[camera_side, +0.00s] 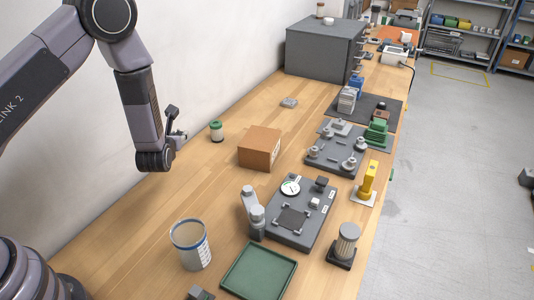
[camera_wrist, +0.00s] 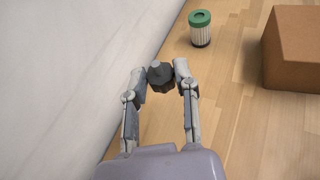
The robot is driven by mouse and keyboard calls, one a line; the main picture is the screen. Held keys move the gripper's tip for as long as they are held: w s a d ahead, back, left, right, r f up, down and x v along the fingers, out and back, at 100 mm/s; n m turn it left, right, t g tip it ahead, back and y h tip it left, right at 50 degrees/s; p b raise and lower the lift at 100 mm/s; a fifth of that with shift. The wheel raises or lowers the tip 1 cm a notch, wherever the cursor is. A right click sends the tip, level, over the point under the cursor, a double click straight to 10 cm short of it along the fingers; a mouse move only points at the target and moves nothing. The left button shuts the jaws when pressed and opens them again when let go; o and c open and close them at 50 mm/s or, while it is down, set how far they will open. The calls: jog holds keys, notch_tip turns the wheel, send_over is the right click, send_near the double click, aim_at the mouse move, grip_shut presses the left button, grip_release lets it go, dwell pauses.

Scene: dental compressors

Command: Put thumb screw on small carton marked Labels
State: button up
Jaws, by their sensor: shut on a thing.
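My gripper (camera_wrist: 161,78) is shut on a dark grey knobbed piece, which looks like the thumb screw (camera_wrist: 160,74), held between the fingertips in the wrist view. In the side view my gripper (camera_side: 178,134) is raised above the table near the wall, partly hidden by my wrist; the screw cannot be made out there. A brown carton (camera_side: 260,147) stands on the table to the right of my gripper. The wrist view shows part of this carton (camera_wrist: 296,50) at the right edge, apart from the screw. No readable Labels marking shows on it.
A green-capped filter (camera_side: 216,131) stands between my gripper and the carton; it also shows in the wrist view (camera_wrist: 200,30). The wall bounds the left side.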

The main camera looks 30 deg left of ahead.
jog(key=d+r+m+t+h, duration=0.1)
jog(key=d+r, duration=0.3)
jog(key=d, duration=0.2)
jog(key=d+r+h, duration=0.1)
jog(key=d+r, duration=0.3)
jog(key=d, duration=0.2)
send_over(257, 136)
jog(key=s+d, duration=0.2)
jog(key=s, duration=0.3)
jog(key=f, duration=0.9)
jog(key=shift+s+a, duration=0.15)
jog(key=shift+a, duration=0.05)
jog(key=shift+w+f, duration=0.35)
jog(key=shift+f, duration=0.1)
jog(key=shift+d+f, duration=0.1)
jog(key=shift+f, duration=1.45)
jog(key=shift+f, duration=0.15)
jog(key=o, duration=0.8)
